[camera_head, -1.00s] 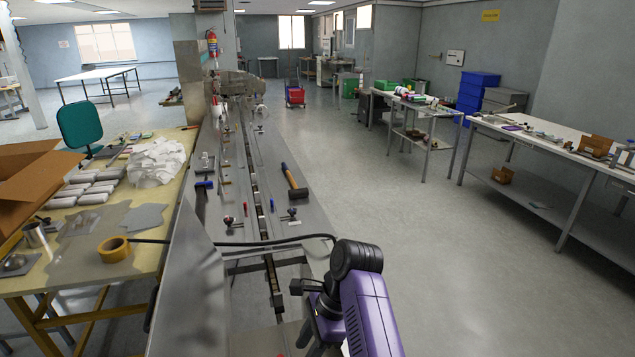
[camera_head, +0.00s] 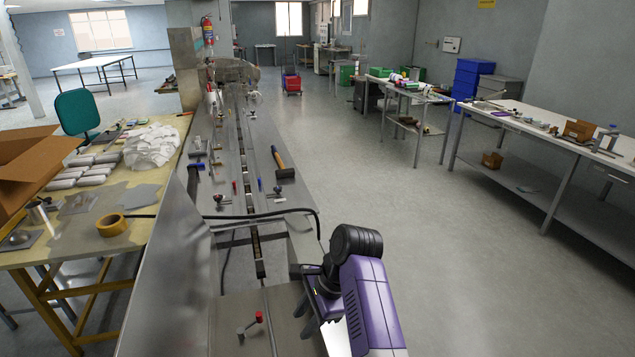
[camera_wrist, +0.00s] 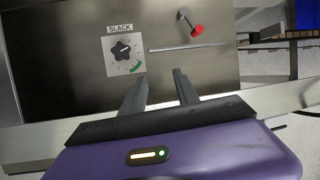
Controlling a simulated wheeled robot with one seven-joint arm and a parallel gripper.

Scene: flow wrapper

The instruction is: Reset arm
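My purple arm stands at the bottom centre of the head view, its gripper (camera_head: 308,292) over the right side of the metal machine bed (camera_head: 225,300). In the wrist view my gripper (camera_wrist: 160,78) has its two dark fingers apart with nothing between them. In that view, beyond the fingertips, is a metal panel (camera_wrist: 75,60) with a dial marked SLACK (camera_wrist: 123,50). A red-tipped lever (camera_wrist: 190,22) is on the panel to the right of the dial. It also shows in the head view as a red-knobbed lever (camera_head: 254,325).
A hammer (camera_head: 282,163) lies on the machine bed, and a black cable (camera_head: 265,214) crosses it. On the left, a yellow table (camera_head: 70,257) carries tape (camera_head: 112,225) and white packs (camera_head: 75,173). Open floor (camera_head: 430,240) lies to the right, before a white workbench (camera_head: 540,140).

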